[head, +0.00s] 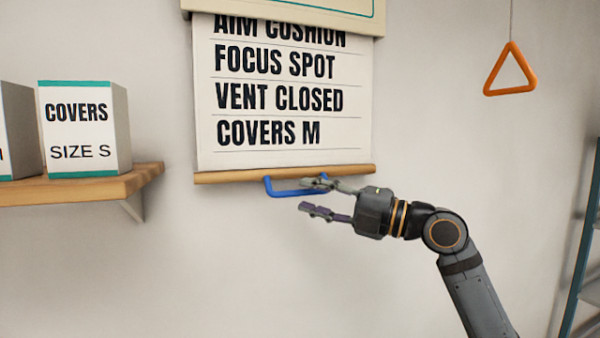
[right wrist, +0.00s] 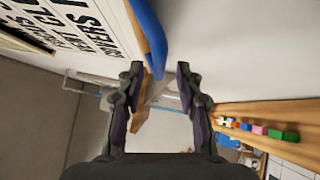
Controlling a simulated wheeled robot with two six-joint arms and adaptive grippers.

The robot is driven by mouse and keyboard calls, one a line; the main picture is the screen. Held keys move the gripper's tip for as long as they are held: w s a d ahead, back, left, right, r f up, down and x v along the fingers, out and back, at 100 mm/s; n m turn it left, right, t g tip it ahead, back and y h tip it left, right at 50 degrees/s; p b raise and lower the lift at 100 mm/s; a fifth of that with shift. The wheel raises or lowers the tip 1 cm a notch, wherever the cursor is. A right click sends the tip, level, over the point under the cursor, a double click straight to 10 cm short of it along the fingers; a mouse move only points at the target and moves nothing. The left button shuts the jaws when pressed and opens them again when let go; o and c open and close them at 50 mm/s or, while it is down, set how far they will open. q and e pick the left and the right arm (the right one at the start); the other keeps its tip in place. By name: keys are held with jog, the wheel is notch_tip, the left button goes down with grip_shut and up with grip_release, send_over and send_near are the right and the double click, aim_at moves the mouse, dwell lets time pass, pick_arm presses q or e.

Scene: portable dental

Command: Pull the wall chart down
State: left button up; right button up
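The wall chart (head: 284,90) hangs partly unrolled from its housing (head: 290,10) at the top of the head view. Its lower edge has a wooden bar (head: 230,176) with a blue handle (head: 285,192) beneath. My right gripper (head: 316,196) is open at the handle, its upper finger overlapping the handle's right part and its lower finger below. In the right wrist view the handle (right wrist: 149,35) comes down from the top to the gap between the open fingertips (right wrist: 160,72). Whether a finger touches it I cannot tell. My left gripper is not in view.
A wooden shelf (head: 95,188) with boxes of covers (head: 82,130) is on the left. An orange triangular pull (head: 510,88) hangs on a cord at the upper right. A rack (head: 580,260) stands at the right edge. The wall below the chart is clear.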

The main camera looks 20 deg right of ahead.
aim_at(301, 194)
jog(key=shift+w+a+r+p, duration=0.25)
jog(key=shift+w+a+p, duration=0.1)
jog(key=shift+a, duration=0.25)
jog(key=shift+w+a+r+p, duration=0.25)
jog(key=shift+w+a, duration=0.1)
jog(key=shift+a, duration=0.25)
jog(key=shift+w+a+f, duration=0.15)
jog(key=shift+w+a, duration=0.15)
jog(key=shift+d+f, duration=0.1)
grip_shut()
